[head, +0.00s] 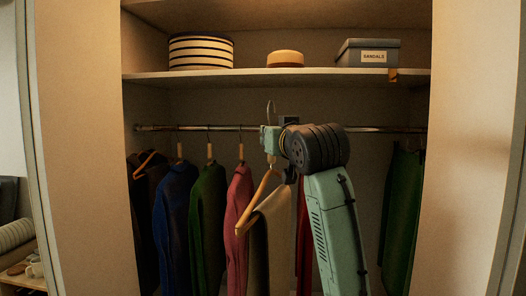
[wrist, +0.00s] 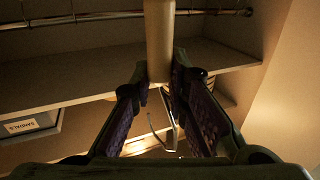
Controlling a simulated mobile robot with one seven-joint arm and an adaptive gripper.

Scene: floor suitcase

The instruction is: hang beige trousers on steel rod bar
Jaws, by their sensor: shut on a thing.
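The beige trousers (head: 276,222) hang folded over a wooden hanger (head: 244,216) in the head view, partly hidden by my arm. My gripper (head: 272,146) is shut on the hanger's neck, just in front of the steel rod bar (head: 365,129). The hanger's metal hook (head: 270,108) stands upright, its top above the rod's level. In the wrist view my gripper (wrist: 162,80) has both padded fingers against the wooden neck (wrist: 160,42), with the hook (wrist: 165,125) beyond. The rod (wrist: 125,16) crosses the top there, apart from the hook.
Dark, blue (head: 174,220), green (head: 208,225) and pink (head: 238,200) garments hang left of my gripper. A red one (head: 303,230) is partly behind my arm; a green one (head: 400,215) hangs far right. The shelf (head: 250,78) above holds a striped box, a round box and a sandals box.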

